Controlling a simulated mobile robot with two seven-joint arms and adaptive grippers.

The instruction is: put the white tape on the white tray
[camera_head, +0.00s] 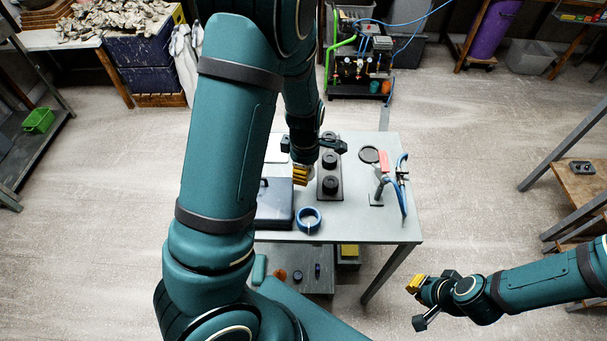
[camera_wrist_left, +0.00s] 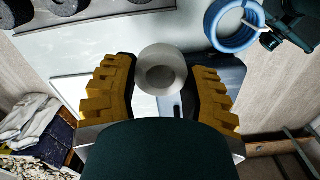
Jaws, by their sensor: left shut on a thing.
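The white tape (camera_wrist_left: 162,70) is a thick pale roll with a grey centre, held between the yellow fingers in the left wrist view. My left gripper (camera_head: 300,176) is shut on it over the table, beside the black rings; in the head view the gripper and arm mostly hide the roll. The white tray (camera_head: 277,148) shows as a pale flat piece on the table's far left, partly hidden by my left arm. It also shows in the left wrist view (camera_wrist_left: 72,89), left of the fingers. My right gripper (camera_head: 419,303) is open and empty, right of the table.
A dark case (camera_head: 274,205) lies at the table's left front. A blue tape roll (camera_head: 308,220) sits near the front edge. A black stand with rings (camera_head: 329,186) is in the middle. A stand with blue-handled tools (camera_head: 376,201) is on the right.

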